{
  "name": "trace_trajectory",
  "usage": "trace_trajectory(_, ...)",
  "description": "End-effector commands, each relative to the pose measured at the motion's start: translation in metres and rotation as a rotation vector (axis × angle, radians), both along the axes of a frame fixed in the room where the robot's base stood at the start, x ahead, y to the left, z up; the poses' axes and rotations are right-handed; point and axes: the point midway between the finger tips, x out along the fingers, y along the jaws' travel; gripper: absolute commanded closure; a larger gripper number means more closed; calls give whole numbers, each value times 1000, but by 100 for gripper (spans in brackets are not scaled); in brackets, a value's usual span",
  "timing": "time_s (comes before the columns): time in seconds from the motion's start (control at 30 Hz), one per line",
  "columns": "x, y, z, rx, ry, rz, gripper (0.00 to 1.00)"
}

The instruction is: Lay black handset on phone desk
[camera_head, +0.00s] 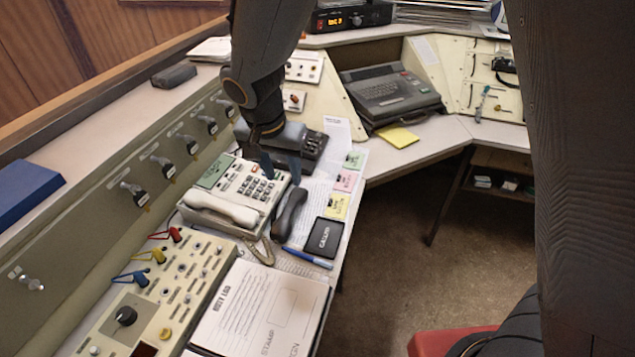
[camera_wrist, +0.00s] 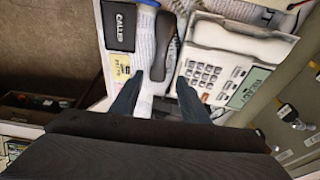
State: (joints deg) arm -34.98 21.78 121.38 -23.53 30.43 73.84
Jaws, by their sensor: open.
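The black handset (camera_head: 290,213) lies on paper on the desk (camera_head: 338,260), just right of a beige desk phone (camera_head: 235,193) with its own white handset. In the wrist view, the black handset (camera_wrist: 167,45) runs lengthwise, with its near end between my fingertips in the picture. My gripper (camera_head: 281,172) is open and points down over the handset's far end; it also shows in the wrist view (camera_wrist: 160,77), with nothing gripped. I cannot tell how high the fingers are above the handset. A dark phone base (camera_head: 315,146) is partly hidden behind my gripper.
A black notebook (camera_head: 324,237), a blue pen (camera_head: 307,257) and coloured sticky notes (camera_head: 345,182) lie close to the right. A duty log (camera_head: 258,310) and a switch panel (camera_head: 165,290) are in front. A console with knobs (camera_head: 140,190) rises at the left.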

Motion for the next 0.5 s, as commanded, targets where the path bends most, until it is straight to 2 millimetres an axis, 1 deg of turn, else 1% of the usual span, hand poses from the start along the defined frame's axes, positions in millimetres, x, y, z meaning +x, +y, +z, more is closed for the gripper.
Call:
trace_trajectory(0.13, 0, -3, 1, -1, 2, 2, 58)
trace_trajectory(0.17, -1, -6, 1, -2, 5, 3, 58)
trace_trajectory(0.23, -2, -23, 3, -6, 18, 12, 58)
trace_trajectory(0.27, -3, -34, 3, -8, 26, 20, 58)
trace_trajectory(0.37, -14, -84, 7, -16, 68, 63, 58)
trace_trajectory(0.4, -22, -107, 8, -16, 88, 84, 58)
trace_trajectory(0.47, -36, -140, 9, -15, 115, 121, 58)
trace_trajectory(0.5, -46, -160, 10, -11, 132, 147, 58)
